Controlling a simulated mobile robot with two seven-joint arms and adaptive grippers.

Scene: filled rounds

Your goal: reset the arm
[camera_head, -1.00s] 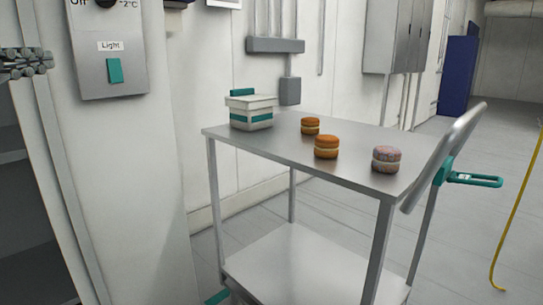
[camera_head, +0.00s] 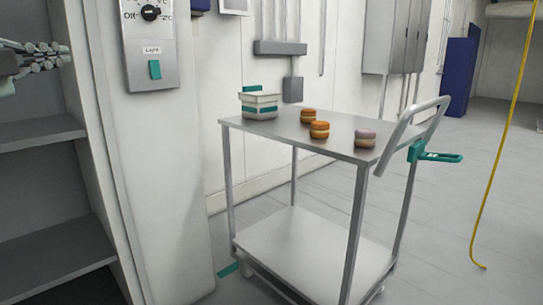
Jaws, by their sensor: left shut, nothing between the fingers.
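My left gripper (camera_head: 45,57) shows at the upper left edge of the head view, in front of the open shelving unit. Its grey linked fingers are shut with nothing between them, and it is far from the cart. The left edge of the picture cuts off the rest of that arm. My right gripper is out of view.
A steel cart (camera_head: 268,127) stands at the centre, with a white and teal box (camera_head: 260,106), two orange filled rounds (camera_head: 308,116) (camera_head: 319,130) and a greyish-pink one (camera_head: 365,139) on top. A shelving unit (camera_head: 50,205) is at left. A yellow hose (camera_head: 497,165) hangs at right. Floor right of the cart is clear.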

